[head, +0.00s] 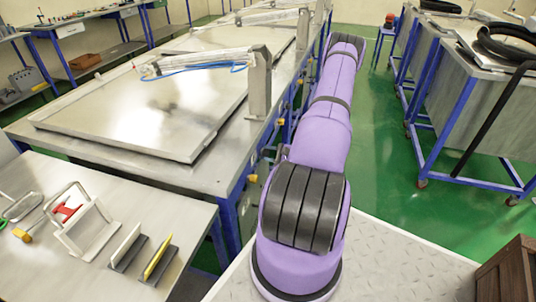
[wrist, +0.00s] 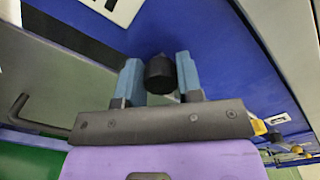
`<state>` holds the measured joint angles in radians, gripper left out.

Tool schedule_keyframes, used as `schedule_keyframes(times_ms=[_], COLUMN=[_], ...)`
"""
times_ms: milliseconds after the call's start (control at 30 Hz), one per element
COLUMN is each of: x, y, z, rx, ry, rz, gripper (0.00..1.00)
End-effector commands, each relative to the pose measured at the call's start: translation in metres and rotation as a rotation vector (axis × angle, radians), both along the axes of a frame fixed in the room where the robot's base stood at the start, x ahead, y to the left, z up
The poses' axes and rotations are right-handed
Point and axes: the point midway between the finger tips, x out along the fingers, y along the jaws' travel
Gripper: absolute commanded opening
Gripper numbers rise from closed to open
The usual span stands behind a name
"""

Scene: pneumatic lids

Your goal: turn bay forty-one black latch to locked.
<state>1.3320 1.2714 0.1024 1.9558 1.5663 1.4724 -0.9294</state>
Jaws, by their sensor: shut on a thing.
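In the wrist view, the black latch (wrist: 160,74) shows as a dark round knob in front of a blue panel. My gripper (wrist: 159,78) has its two blue-grey fingers on either side of the latch and is shut on it. The latch's far side and its pointing direction are hidden, so I cannot tell its turn position. In the head view, my purple arm reaches away along the right side of the lidded bench, and the gripper and latch are hidden.
A white label (wrist: 118,10) with partly cut-off black marks is at the top of the wrist view. A yellow part (wrist: 258,127) is at the right. A metal-lidded bench (head: 140,105) lies left of my arm, and green floor (head: 400,190) is open to the right.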

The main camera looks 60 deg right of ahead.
Motion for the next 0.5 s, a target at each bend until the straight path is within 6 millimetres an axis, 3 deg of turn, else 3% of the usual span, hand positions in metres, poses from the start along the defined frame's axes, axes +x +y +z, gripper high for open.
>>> schedule_keyframes(times_ms=[500], x=[-0.0002], y=[-0.0022], z=[0.0006], rx=[0.432], ry=[0.126], rz=[-0.001], gripper=[0.10])
